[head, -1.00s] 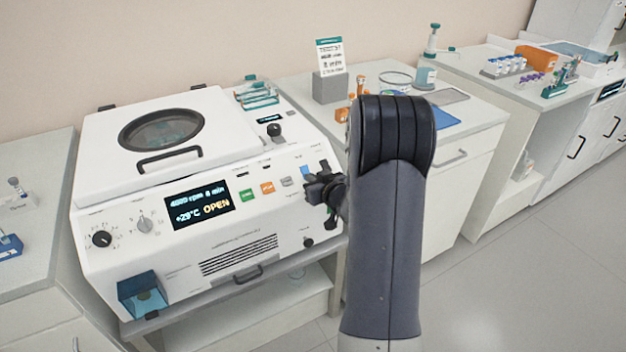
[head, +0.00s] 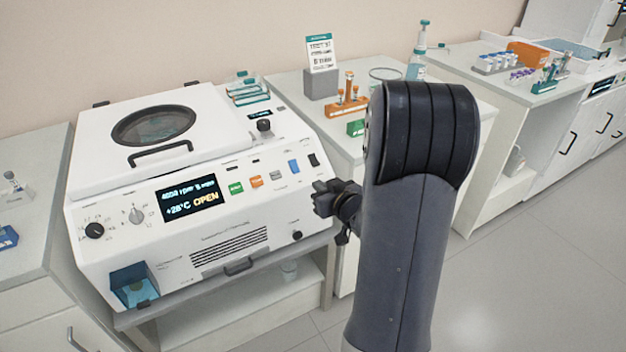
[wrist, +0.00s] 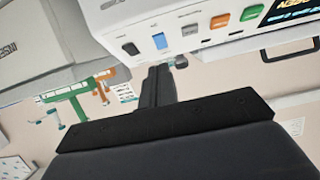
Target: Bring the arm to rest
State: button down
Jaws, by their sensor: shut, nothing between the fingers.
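My arm (head: 415,190) stands upright in the right half of the head view, in front of the benches. My gripper (head: 326,198) sticks out to the left of it, just off the right front of the white centrifuge (head: 240,215). The gripper is shut and empty. In the wrist view the closed fingers (wrist: 157,85) point toward the centrifuge's button panel, apart from it as far as I can tell. The centrifuge lid is down, and its display (head: 190,198) reads OPEN.
An orange tube rack (head: 348,106), a sign on a grey block (head: 320,84) and a bottle (head: 417,68) stand on the bench behind my arm. More racks (head: 495,64) sit on the far right bench. The floor (head: 530,270) at right is clear.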

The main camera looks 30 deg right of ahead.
jog(key=shift+s, duration=0.6)
jog(key=shift+w, duration=0.1)
